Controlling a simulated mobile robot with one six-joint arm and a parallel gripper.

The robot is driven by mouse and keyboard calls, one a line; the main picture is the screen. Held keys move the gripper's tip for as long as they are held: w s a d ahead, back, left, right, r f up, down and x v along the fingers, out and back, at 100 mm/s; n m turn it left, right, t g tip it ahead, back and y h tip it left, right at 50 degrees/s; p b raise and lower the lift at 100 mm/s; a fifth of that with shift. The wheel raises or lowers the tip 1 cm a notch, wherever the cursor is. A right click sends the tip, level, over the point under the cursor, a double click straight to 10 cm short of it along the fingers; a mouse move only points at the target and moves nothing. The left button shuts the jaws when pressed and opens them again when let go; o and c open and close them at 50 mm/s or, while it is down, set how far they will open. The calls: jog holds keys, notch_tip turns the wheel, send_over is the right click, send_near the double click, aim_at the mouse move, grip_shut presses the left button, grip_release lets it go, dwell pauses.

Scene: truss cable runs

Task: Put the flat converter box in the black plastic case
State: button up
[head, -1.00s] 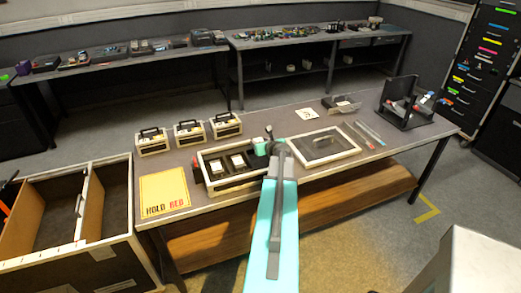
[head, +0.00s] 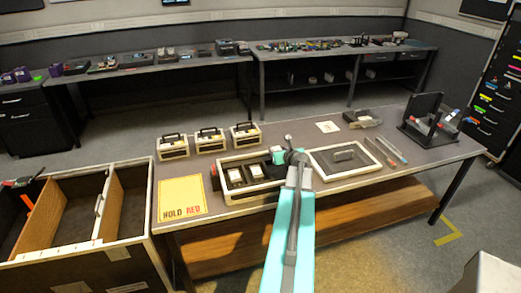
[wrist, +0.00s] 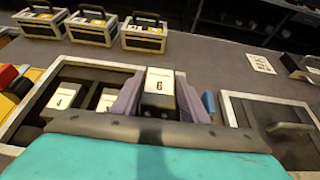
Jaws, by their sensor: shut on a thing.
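My gripper (wrist: 160,98) has its purple fingers around a dark block with a white label reading 6 (wrist: 160,80). The block stands at the right end of an open cream-edged case (wrist: 26,124), beside other labelled blocks; I cannot tell whether it is clear of the case floor. In the head view my gripper (head: 279,155) is over that end of the case (head: 240,202). An open black case (head: 431,137) with a raised lid is at the table's right. A flat grey unit (head: 362,118) lies at the back right; I cannot tell whether it is the converter box.
A cream-edged panel with a handle (head: 345,158) lies right of the case. Thin tools (head: 385,152) lie beyond it. Several small handled cases (head: 209,140) line the back left. A yellow HOLD RED sheet (head: 181,196) is at front left.

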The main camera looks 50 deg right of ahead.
jog(key=w+a+r+n+t+y+b, duration=0.1)
jog(key=w+a+n+y+b, duration=0.2)
jog(key=w+a, duration=1)
jog(key=w+a+r+n+t+y, duration=0.15)
jog(key=w+a+n+y, duration=0.25)
jog(key=w+a, duration=0.95)
jog(key=s+a+n+g+y, duration=0.1)
jog(key=s+a+n+y, duration=0.2)
jog(key=a, duration=1.1)
jog(key=s+a+r+n+g+y+b, duration=0.1)
jog(key=s+a+n+g+y, duration=0.1)
jog(key=a, duration=1.2)
jog(key=s+a+r+n+g+y+b, duration=0.1)
jog(key=s+a+n+y, duration=0.3)
jog(key=a, duration=1)
jog(key=shift+a+n+g+y, duration=0.3)
jog(key=shift+n+g+y, duration=0.45)
jog(key=shift+n+y, duration=0.3)
jog(key=shift+a, duration=0.1)
